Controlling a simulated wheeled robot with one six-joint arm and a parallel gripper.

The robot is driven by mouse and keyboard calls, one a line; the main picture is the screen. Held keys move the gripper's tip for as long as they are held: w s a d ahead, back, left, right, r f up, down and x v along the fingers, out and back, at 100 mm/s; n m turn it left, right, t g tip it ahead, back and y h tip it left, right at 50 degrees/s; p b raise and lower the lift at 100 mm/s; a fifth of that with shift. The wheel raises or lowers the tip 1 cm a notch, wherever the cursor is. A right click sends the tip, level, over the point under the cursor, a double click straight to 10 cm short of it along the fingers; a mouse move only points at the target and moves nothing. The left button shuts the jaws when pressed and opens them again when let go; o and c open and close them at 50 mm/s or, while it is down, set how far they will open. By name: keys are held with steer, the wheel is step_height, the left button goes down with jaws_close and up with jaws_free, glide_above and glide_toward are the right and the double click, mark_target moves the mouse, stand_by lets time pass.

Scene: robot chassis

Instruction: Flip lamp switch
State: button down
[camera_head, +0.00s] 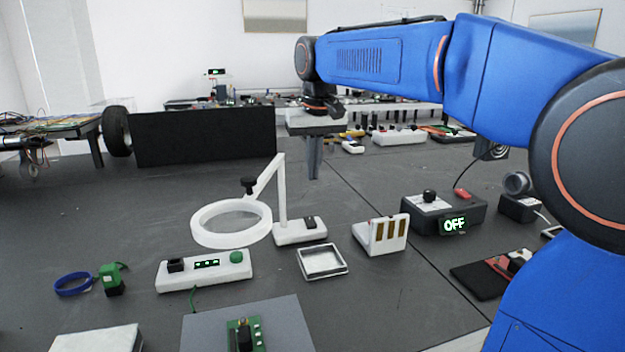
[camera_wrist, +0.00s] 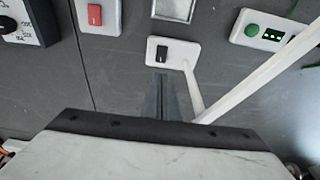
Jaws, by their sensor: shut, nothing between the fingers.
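The lamp is white, with a ring head (camera_head: 232,222), a thin angled arm and a small base (camera_head: 290,236) on the dark table in the head view. A small dark switch (camera_head: 309,222) sits on top of the base. In the wrist view the lamp base (camera_wrist: 182,62) is a white rounded plate bearing the black switch (camera_wrist: 161,53). My gripper (camera_head: 314,177) points straight down, shut and empty, above the table behind the base. In the wrist view its closed fingertips (camera_wrist: 161,78) appear just below the switch in the picture. I cannot tell that they touch anything.
The lamp arm (camera_wrist: 194,92) rises close beside my fingers. Near the base are a square metal frame (camera_head: 322,262), a white block with gold strips (camera_head: 382,236), a dark box with an OFF display (camera_head: 443,214) and a white button panel (camera_head: 204,271).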

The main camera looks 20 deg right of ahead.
mark_target(310, 217)
steer(key=x, duration=1.2)
steer(key=shift+f, duration=0.25)
